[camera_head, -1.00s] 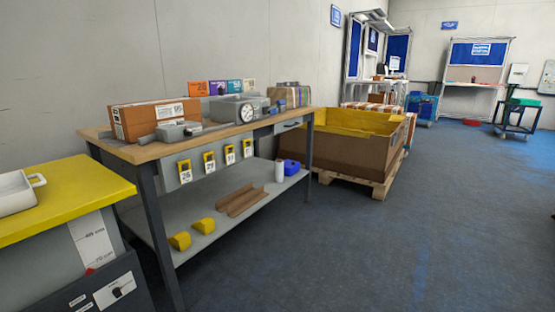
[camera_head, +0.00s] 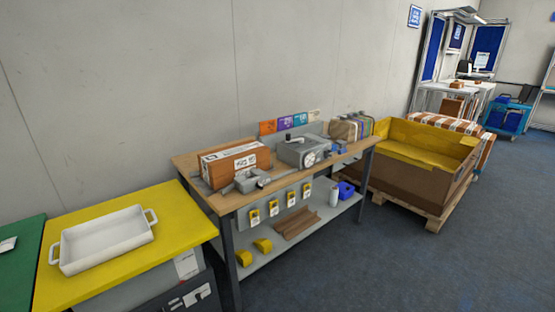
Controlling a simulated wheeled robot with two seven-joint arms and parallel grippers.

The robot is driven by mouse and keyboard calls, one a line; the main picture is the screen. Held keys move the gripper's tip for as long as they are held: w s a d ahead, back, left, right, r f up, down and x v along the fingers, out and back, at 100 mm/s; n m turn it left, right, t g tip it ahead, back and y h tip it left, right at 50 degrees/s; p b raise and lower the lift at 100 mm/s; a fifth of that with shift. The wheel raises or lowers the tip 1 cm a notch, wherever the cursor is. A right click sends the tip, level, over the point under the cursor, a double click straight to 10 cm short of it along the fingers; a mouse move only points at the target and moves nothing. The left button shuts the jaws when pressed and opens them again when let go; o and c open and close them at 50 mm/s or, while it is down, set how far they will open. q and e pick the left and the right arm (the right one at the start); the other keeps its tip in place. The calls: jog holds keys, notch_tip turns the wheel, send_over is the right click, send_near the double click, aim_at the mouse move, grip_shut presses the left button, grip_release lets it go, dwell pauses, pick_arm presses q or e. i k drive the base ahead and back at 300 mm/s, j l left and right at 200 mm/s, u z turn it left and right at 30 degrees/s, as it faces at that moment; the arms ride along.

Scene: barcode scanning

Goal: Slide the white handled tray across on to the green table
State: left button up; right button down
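The white handled tray (camera_head: 103,238) sits on the yellow-topped table (camera_head: 178,213) at the lower left. It looks empty and has a handle at each end. The green table (camera_head: 22,258) is at the far left edge, beside the yellow top, and only part of it shows. A small whitish item (camera_head: 8,244) lies on the green top. Neither of my grippers is in the picture.
A wooden workbench (camera_head: 190,163) to the right holds a cardboard box (camera_head: 236,165) and grey devices. A brown crate with yellow lining (camera_head: 425,160) stands on a pallet beyond. Blue floor (camera_head: 400,265) is open at the lower right.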

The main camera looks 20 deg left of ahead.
aim_at(85, 246)
jog(key=u, duration=1.8)
jog(key=i+j+z, duration=0.15)
jog(key=i, duration=0.2)
